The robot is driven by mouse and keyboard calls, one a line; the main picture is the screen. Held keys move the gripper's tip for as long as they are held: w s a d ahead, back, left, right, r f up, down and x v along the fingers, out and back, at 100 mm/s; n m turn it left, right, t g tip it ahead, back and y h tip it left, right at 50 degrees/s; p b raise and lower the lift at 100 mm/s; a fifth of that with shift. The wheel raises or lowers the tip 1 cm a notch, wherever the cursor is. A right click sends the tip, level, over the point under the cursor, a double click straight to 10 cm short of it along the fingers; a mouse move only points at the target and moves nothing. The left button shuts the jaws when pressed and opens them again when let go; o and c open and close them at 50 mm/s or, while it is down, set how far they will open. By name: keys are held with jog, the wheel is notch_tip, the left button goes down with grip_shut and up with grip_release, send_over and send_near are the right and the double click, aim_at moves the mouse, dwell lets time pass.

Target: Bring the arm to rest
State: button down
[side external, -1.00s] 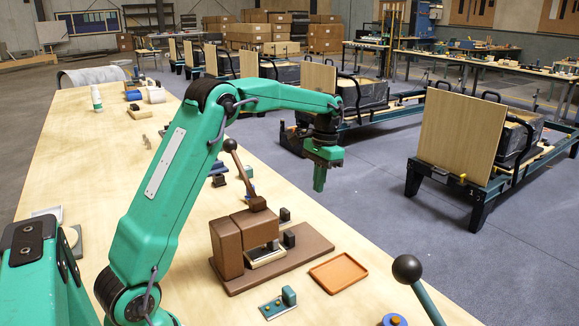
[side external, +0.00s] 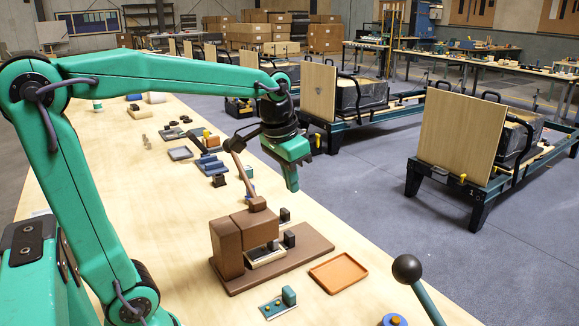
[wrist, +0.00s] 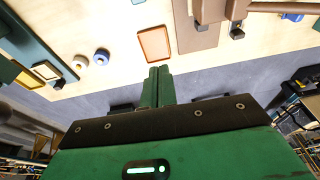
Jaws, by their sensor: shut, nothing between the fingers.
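My gripper (side external: 291,178) is green and hangs from my raised, bent arm, fingers pointing down. In the side view it appears above and just behind the brown press-like device with a lever, near the table's far right edge. In the wrist view my gripper (wrist: 159,72) has its two fingers together, with nothing between them. The fingers touch nothing that I can see.
The brown lever device (side external: 229,247) stands on the wooden table (side external: 150,220). An orange tray (side external: 338,273) lies in front of it, also seen in the wrist view (wrist: 154,43). A black-knobbed lever (side external: 407,268) rises at the front. Reformer frames (side external: 470,186) stand beyond on the blue-grey floor.

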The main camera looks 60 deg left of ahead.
jog(key=s+d+f+t, duration=0.1)
jog(key=s+d+f, duration=0.1)
jog(key=s, duration=0.4)
jog(key=s+d+f+t, duration=0.1)
jog(key=s+d+t, duration=0.1)
jog(key=s, duration=0.4)
jog(key=shift+f, duration=0.35)
